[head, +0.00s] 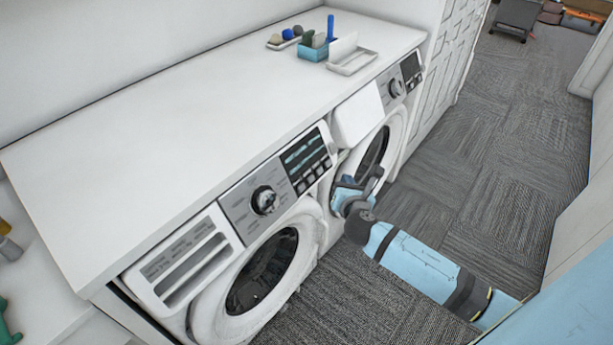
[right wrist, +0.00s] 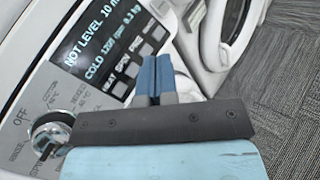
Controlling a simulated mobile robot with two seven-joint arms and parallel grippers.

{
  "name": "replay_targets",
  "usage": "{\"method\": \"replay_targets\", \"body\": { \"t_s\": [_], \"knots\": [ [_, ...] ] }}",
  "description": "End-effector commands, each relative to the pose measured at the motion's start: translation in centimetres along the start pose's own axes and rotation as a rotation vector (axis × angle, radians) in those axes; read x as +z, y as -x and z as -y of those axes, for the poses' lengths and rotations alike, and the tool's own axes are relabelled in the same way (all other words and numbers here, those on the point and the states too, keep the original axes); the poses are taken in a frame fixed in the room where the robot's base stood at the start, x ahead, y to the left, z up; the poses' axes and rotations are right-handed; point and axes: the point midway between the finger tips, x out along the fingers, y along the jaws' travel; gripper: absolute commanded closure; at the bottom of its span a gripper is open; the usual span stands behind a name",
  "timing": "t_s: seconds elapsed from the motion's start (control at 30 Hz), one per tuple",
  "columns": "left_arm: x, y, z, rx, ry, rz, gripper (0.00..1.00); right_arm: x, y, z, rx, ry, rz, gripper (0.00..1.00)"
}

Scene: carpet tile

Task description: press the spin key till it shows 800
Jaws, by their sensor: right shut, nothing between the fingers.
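The near washing machine (head: 264,268) has a front panel with a round dial (head: 264,200) and a dark display (head: 303,153). In the right wrist view the display (right wrist: 100,40) reads "NOT LEVEL" and "COLD", then a small spin figure that looks like 1200 rpm. My right gripper (head: 357,188) is shut and empty, in front of the machines. Its blue fingertips (right wrist: 153,64) appear beside the key row; contact cannot be told. My left gripper is not in view.
A second machine with its own dial (head: 396,88) stands further along under the white countertop (head: 180,120). A blue holder (head: 313,50) and a white tray (head: 352,62) sit at the counter's far end. Grey carpet floor (head: 500,140) is open at right.

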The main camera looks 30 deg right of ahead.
Motion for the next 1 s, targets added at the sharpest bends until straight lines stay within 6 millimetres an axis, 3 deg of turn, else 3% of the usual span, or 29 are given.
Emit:
{"method": "replay_targets", "body": {
  "t_s": [0.27,0.7,1.0],
  "knots": [
    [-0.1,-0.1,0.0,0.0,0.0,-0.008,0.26,-0.4,-0.3,-0.2,0.001,-0.003,-0.001,1.0],
    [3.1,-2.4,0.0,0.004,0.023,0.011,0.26,-3.5,-4.2,-3.0,0.001,-0.006,-0.001,1.0],
    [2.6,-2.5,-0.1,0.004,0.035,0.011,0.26,-4.4,-5.9,-4.4,0.001,-0.004,-0.001,1.0]
  ]
}}
